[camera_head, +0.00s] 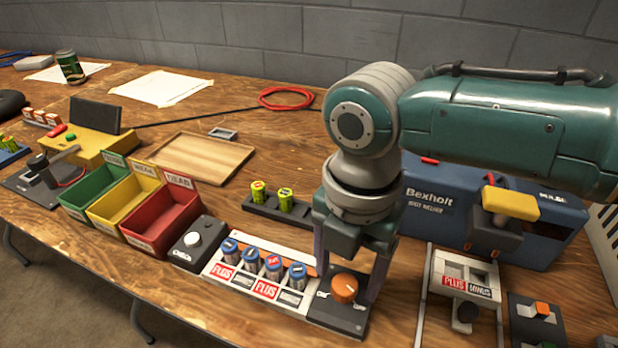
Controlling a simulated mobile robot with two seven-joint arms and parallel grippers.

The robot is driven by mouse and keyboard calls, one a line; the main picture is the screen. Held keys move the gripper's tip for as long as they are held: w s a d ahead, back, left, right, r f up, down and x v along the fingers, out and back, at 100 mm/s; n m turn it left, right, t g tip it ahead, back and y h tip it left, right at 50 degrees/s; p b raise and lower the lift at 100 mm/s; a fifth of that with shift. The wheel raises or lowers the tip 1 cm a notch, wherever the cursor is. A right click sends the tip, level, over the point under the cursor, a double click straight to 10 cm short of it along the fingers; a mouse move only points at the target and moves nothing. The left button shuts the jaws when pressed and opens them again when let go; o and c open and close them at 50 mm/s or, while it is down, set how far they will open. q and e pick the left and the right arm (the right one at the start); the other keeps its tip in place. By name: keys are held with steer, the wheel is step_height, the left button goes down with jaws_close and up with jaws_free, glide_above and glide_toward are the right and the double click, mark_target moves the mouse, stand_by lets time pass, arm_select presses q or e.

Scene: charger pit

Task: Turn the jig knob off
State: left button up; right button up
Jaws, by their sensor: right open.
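The orange jig knob (344,288) sits on a black switch box (330,316) at the right end of the battery jig. Small white lettering shows beside the knob but is too small to read fully. The jig (262,284) is a pale strip with red and dark PLUS and MINUS labels and several blue-topped cells standing in it. My right gripper (346,284) points down over the knob with its fingers apart, one on each side. I cannot tell whether the fingers touch the knob. My left gripper is not in view.
Left of the jig are a black box with a white button (192,240) and red (160,228), yellow and green bins. Behind are a rack with two green cells (285,198) and a wooden tray (203,160). A blue Bexholt welder (430,215) and a PLUS/MINUS fixture (466,278) stand right.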

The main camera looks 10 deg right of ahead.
mark_target(346, 281)
step_height(346, 281, up, 9)
steer(key=p, duration=0.2)
